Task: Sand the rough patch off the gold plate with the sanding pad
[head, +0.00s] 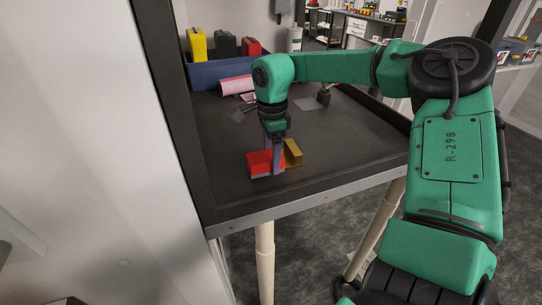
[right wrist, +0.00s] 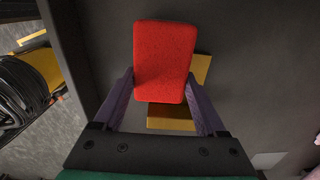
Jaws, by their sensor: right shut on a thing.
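The sanding pad (head: 259,160) is a red block with a paler grey lower edge, near the front left of the dark bench. My right gripper (head: 273,165) points down with its purple fingers shut on the pad. In the right wrist view the red pad (right wrist: 164,55) sits between the two fingers (right wrist: 161,80). The gold plate (head: 293,153) is just right of the pad in the head view. In the right wrist view the gold plate (right wrist: 171,120) shows partly behind the pad, which covers much of it. I cannot make out the rough patch. My left gripper is not in view.
A blue bin (head: 205,75) with yellow, black and red items stands at the back left. A pink roll (head: 237,86) lies in front of it. A grey square (head: 309,104) lies further right. The bench middle is clear; a raised rim (head: 385,112) runs along the right.

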